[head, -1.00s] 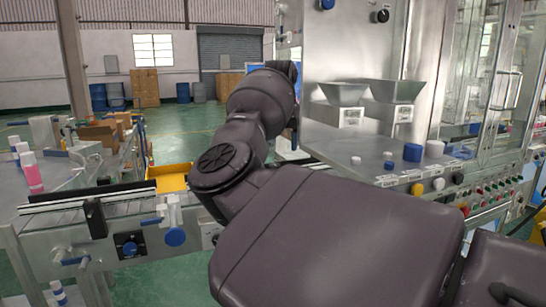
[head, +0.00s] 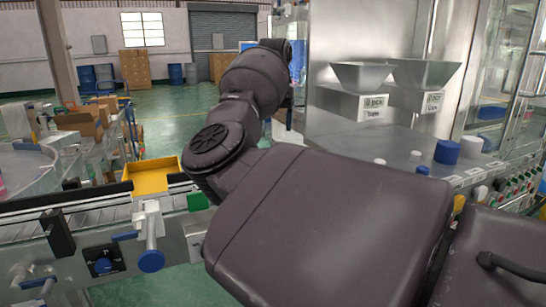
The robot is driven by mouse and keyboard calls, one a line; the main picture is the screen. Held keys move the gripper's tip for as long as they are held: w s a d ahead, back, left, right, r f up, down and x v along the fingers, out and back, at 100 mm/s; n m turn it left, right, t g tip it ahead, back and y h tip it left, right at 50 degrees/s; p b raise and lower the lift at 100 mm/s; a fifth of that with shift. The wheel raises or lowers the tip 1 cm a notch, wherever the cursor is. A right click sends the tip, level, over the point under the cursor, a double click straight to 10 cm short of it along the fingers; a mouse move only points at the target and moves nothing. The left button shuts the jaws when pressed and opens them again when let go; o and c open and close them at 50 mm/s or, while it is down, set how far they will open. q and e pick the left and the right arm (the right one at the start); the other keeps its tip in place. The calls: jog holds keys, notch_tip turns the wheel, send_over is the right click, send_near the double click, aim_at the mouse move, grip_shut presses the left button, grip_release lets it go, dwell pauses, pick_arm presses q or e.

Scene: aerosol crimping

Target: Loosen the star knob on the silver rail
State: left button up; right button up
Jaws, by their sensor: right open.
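A silver rail (head: 95,208) runs along the conveyor at the left. A round blue knob (head: 151,261) on a pale upright bracket hangs at its front side; I cannot make out whether it is star-shaped. A blue dial (head: 103,265) sits on a black plate to its left. My right arm crosses the middle of the view. My right gripper (head: 284,50) is at its far end, mostly hidden behind the wrist, well above and to the right of the blue knob and apart from it. It is open. My left gripper is out of view.
A yellow tray (head: 152,177) lies behind the rail. A steel machine with two hoppers (head: 362,76), a blue cap (head: 447,152) and a row of buttons stands at the right. Boxes (head: 80,122) stand at the left.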

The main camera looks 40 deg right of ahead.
notch_tip(320, 180, down, 10)
jog(key=shift+f+b, duration=0.1)
jog(key=shift+b, duration=0.6)
jog(key=shift+c, duration=0.5)
